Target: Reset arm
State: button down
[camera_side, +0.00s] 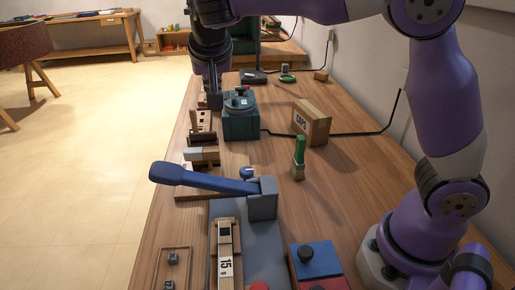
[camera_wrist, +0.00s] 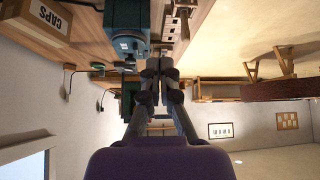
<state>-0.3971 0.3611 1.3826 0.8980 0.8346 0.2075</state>
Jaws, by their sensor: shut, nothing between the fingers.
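My gripper (camera_side: 215,98) hangs over the far part of the wooden bench in the side view, just left of a teal box-shaped machine. In the wrist view my gripper (camera_wrist: 157,68) shows with its two fingers together and nothing between them. Small wooden key-like pieces (camera_side: 203,138) stand in a row on the bench below and in front of it. They also show at the top of the wrist view (camera_wrist: 179,16). Whether the fingertips touch anything is hard to tell.
The teal machine (camera_side: 240,122) stands close right of my gripper. A CAPS box (camera_side: 312,122), a green-handled brush (camera_side: 299,158) and a blue lever press (camera_side: 262,199) stand on the bench (camera_side: 345,195). A blue and red block (camera_side: 314,262) is near the front. Bench space right of the brush is clear.

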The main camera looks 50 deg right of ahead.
jog(key=s+d+r+n+y, duration=0.15)
jog(key=s+d+n, duration=0.25)
jog(key=s, duration=0.6)
jog(key=s+a+f+n+y, duration=0.2)
jog(key=s+f, duration=0.3)
jog(key=s, duration=0.6)
jog(key=shift+s+f+n+y, duration=0.2)
jog(key=shift+f+n+y, duration=0.15)
jog(key=shift+n+y, duration=0.35)
